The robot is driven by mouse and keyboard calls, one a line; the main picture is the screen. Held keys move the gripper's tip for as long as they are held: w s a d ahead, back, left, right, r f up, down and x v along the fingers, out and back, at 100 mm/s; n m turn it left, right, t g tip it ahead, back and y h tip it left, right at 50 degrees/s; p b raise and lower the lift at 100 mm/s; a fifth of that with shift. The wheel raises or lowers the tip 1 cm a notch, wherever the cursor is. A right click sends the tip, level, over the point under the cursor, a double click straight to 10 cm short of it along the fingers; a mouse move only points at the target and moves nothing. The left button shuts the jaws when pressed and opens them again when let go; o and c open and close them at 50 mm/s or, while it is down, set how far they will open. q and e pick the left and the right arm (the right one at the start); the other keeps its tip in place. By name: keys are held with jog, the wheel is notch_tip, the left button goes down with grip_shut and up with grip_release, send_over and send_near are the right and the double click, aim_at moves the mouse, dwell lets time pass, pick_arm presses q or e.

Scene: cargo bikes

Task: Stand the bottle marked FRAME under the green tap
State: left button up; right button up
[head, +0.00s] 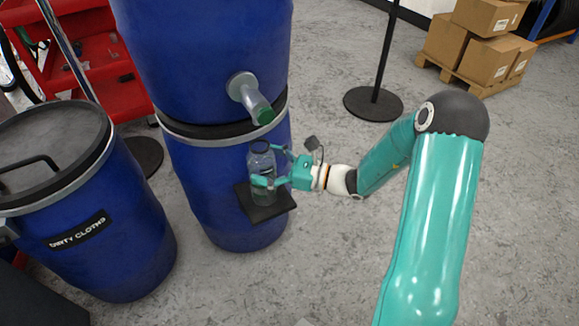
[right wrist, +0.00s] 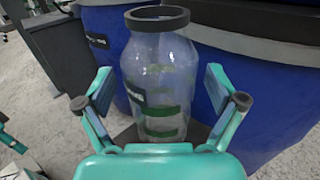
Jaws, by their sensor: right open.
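A clear bottle (head: 262,162) with a dark rim stands upright on a small black shelf (head: 270,212) on the front of the blue barrels. The grey tap with a green end (head: 264,116) is just above its mouth, with a gap between. In the right wrist view the bottle (right wrist: 155,75) shows green bands and a dark label at its left edge, whose words I cannot read. My right gripper (head: 268,166) is open, its fingers on either side of the bottle; the wrist view shows gaps to both fingers (right wrist: 160,95). My left gripper is not in view.
A blue barrel marked DIRTY CLOTHS (head: 120,225) stands at left. A red rack (head: 85,65) is behind it. A black post base (head: 373,103) and cardboard boxes (head: 480,55) on a pallet are behind my right arm. The floor at front centre is clear.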

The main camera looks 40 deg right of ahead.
jog(key=p+v, duration=0.2)
jog(key=v, duration=0.9)
jog(key=s+a+f+n+g+h, duration=0.1)
jog(key=s+a+f+n+g, duration=0.5)
jog(key=a+f+n+g, duration=0.35)
jog(key=s+a+f+n+g, duration=0.6)
jog(key=s+a+f+g, duration=0.1)
jog(key=a+f, duration=0.45)
jog(key=w+a+f+n+t+h, duration=0.2)
jog(key=f+n, duration=0.4)
jog(key=n, duration=0.6)
jog(key=w+a+h, duration=0.1)
jog(key=a+h, duration=0.1)
jog(key=shift+f+h, duration=0.3)
jog(key=shift+a+r, duration=0.1)
jog(key=shift+a, duration=0.05)
